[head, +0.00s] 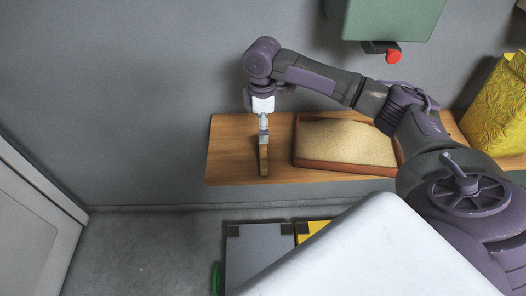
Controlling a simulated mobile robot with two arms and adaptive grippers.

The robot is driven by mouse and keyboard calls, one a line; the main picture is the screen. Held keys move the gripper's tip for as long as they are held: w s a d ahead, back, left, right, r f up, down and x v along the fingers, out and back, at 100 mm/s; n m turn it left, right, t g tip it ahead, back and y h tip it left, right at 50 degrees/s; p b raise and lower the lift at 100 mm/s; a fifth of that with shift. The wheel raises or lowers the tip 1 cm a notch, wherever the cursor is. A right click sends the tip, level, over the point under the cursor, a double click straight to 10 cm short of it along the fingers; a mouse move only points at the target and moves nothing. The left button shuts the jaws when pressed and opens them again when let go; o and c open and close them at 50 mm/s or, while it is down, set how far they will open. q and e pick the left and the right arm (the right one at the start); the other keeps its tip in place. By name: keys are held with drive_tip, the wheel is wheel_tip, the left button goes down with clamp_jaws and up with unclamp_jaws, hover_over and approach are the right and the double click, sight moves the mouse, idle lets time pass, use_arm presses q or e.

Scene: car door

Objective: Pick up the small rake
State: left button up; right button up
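A small upright-looking piece with a brown wooden lower part, apparently the small rake (264,161), is at the left part of the wooden shelf. Its shape is hard to make out at this size. My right arm comes in from the right and bends down over the shelf. My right gripper (263,124) is directly above the wooden piece and overlaps its upper end in the picture. The fingers are too small to tell whether they are open or shut on it. My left gripper is not in view.
A sand tray (300,163) with a reddish-brown rim sits on the wooden shelf (226,160), right of the rake. A yellow crinkled bag (498,108) stands at the right. A green box (390,18) with a red knob hangs above. Grey and yellow cases (258,255) stand below.

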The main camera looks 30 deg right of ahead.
sight(263, 146)
wheel_tip(263, 146, down, 9)
drive_tip(key=shift+d+p, duration=0.15)
drive_tip(key=shift+p, duration=0.35)
drive_tip(key=shift+c, duration=0.4)
drive_tip(key=shift+w, duration=0.1)
drive_tip(key=c, duration=1.2)
